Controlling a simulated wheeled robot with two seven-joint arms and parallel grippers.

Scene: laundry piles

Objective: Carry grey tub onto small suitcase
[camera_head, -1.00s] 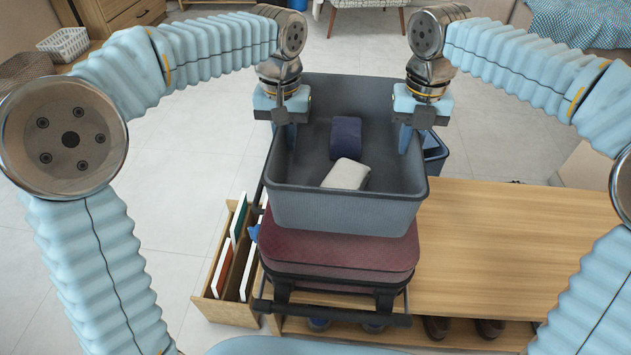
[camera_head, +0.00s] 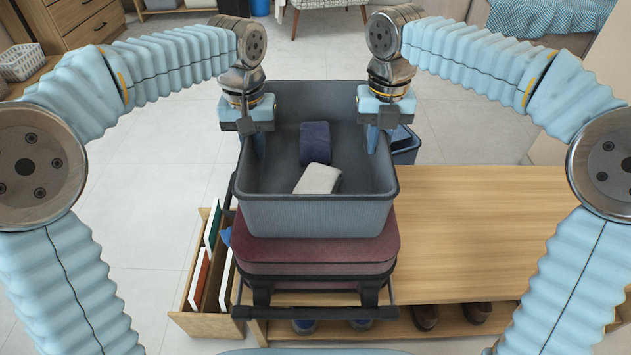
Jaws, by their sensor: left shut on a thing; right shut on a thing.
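The grey tub (camera_head: 318,218) is upright, with a dark blue folded cloth (camera_head: 315,143) and a white folded cloth (camera_head: 317,179) inside. My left gripper (camera_head: 258,143) is shut on the tub's left wall. My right gripper (camera_head: 373,138) is shut on its right wall. The small suitcase (camera_head: 316,252) is dark red with black trim and lies flat directly below the tub in the picture. The tub hides most of its top, so I cannot tell whether the two touch.
A wooden bench (camera_head: 470,235) extends to the right, its top mostly clear, with shoes (camera_head: 425,316) beneath. A wooden rack (camera_head: 205,322) with upright thin items stands at the left. Another blue-grey bin (camera_head: 406,146) shows behind the tub. A dresser (camera_head: 75,22) stands far left.

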